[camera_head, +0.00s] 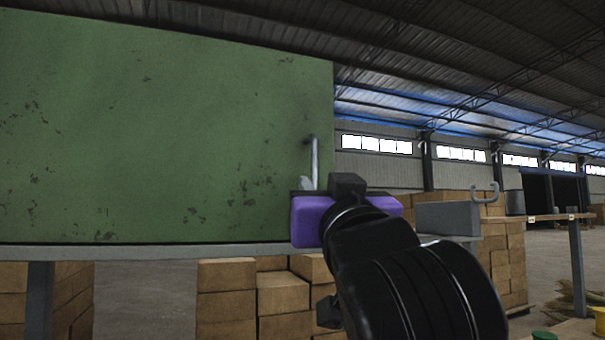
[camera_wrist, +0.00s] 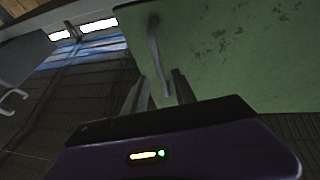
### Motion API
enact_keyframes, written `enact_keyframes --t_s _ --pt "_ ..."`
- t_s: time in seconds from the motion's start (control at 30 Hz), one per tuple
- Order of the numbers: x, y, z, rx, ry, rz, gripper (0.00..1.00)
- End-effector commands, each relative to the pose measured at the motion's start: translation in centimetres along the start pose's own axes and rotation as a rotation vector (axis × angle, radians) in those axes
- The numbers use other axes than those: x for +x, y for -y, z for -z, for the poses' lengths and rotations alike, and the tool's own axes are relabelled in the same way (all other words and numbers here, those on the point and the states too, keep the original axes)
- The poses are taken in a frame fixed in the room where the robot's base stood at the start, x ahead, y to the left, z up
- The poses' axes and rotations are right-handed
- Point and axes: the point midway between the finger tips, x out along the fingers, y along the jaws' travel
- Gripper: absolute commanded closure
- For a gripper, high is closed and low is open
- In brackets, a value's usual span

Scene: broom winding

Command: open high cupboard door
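The cupboard door (camera_head: 160,130) is a large, flat green panel with chipped paint, filling the left of the head view; it looks shut. Its grey vertical bar handle (camera_head: 315,158) is near the right edge. In the wrist view the door (camera_wrist: 235,50) is at upper right, with the handle (camera_wrist: 153,48) hanging down from its top corner. My purple gripper (camera_head: 308,184) is at the handle's lower end. In the wrist view my gripper (camera_wrist: 158,86) has its two grey fingers apart, with the handle's lower end between them. Whether either finger touches it I cannot tell.
A grey shelf edge (camera_head: 150,252) runs below the door. A grey box (camera_head: 447,218) with a handle of its own stands right of my wrist. Stacked cardboard boxes (camera_head: 228,290) are below and behind. A table (camera_head: 550,217) stands at far right.

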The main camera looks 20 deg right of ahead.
Motion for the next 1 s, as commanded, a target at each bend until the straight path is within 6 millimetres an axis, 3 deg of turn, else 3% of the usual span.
enact_keyframes --t_s 0.1,0.3,0.67,0.83,1.0 --pt "2.1 0.0 0.3 -0.003 0.001 0.000 0.67" --pt "4.3 0.1 0.2 -0.002 -0.001 0.002 0.67" --pt "4.9 0.1 0.0 0.000 -0.002 0.002 0.67" --pt "4.9 0.1 0.1 0.000 -0.002 0.002 0.97" --pt "4.9 0.1 0.1 -0.001 -0.002 0.002 1.00"
